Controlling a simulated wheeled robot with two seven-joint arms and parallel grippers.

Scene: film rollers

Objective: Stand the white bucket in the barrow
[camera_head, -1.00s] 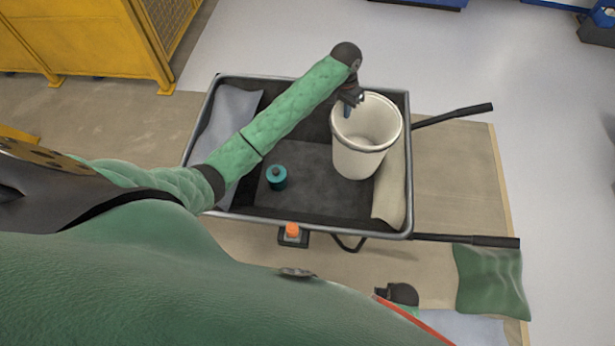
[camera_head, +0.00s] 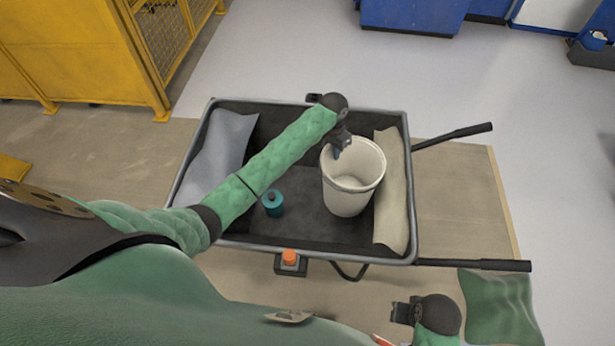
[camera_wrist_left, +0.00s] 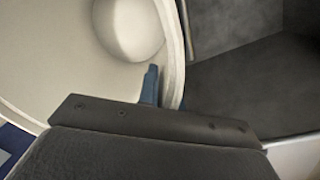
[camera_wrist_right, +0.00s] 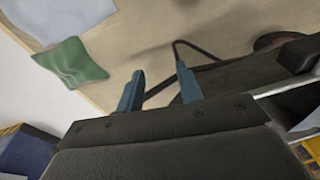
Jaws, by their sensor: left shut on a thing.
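The white bucket (camera_head: 348,195) is upright inside the dark barrow (camera_head: 413,215), right of its middle. Whether its base touches the barrow floor, I cannot tell. My left gripper (camera_head: 339,151) is shut on the far left part of the bucket's rim. In the left wrist view a blue finger (camera_wrist_left: 150,85) lies against the inside of the bucket wall, and the bucket's pale inside (camera_wrist_left: 50,70) fills the left. My right gripper (camera_head: 404,312) is outside the barrow at its near right. The right wrist view shows its fingers (camera_wrist_right: 158,88) apart with nothing between them.
A teal canister (camera_head: 272,203) stands left of the bucket. A grey sack (camera_head: 213,155) lies at the barrow's left end, a beige sack (camera_head: 391,190) at its right. A green cushion (camera_head: 497,305) lies below the handles (camera_head: 475,264). Yellow cabinets (camera_head: 80,50) stand far left.

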